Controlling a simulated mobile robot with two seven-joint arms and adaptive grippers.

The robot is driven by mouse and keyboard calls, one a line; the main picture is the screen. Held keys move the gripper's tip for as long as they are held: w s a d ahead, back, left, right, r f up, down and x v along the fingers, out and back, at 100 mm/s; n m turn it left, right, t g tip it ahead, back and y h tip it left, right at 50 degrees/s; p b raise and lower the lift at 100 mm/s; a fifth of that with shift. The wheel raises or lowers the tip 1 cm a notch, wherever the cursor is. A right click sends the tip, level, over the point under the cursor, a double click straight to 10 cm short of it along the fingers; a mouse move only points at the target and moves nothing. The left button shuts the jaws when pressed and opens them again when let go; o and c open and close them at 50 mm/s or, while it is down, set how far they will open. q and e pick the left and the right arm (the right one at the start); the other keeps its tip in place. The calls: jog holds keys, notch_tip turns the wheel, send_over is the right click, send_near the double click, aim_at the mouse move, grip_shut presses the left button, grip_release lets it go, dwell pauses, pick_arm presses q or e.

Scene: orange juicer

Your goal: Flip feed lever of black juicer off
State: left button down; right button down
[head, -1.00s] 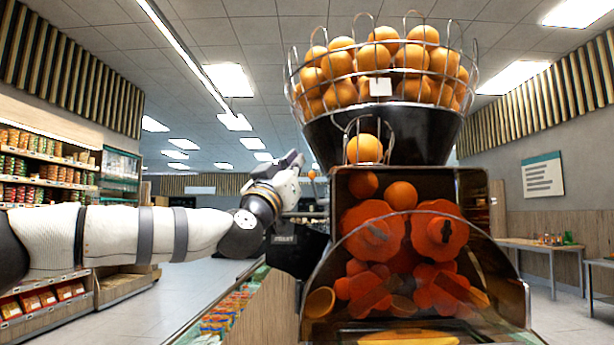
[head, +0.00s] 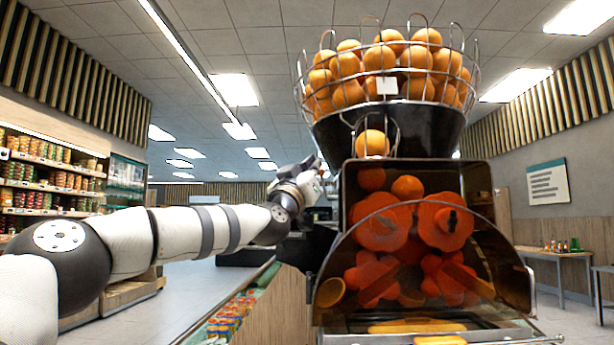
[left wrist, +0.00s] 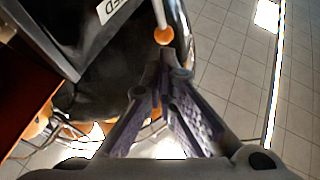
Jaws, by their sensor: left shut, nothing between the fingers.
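The black juicer (head: 330,235) stands right of centre in the head view, with oranges and orange-red rollers behind its clear cover. In the left wrist view, the lever's orange ball knob (left wrist: 163,35) sits on a short pale stem just beyond my fingertips. My left gripper (left wrist: 164,62) is shut and empty, its tips very close to the knob; I cannot tell whether they touch it. In the head view my left gripper (head: 318,165) is at the juicer's upper left side, below the hopper. The knob is hard to make out there. My right gripper is not in view.
A wire basket (head: 388,85) full of oranges tops the juicer. A white label (left wrist: 112,9) ending in "ED" shows on its dark side.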

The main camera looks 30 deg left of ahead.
pick_arm(q)
jog(key=shift+w+a+r, duration=0.2)
jog(key=shift+w+a, duration=0.1)
jog(key=shift+w, duration=0.25)
jog(key=shift+w+a+r, duration=0.2)
jog(key=shift+w+a, duration=0.05)
jog(key=shift+w, duration=0.3)
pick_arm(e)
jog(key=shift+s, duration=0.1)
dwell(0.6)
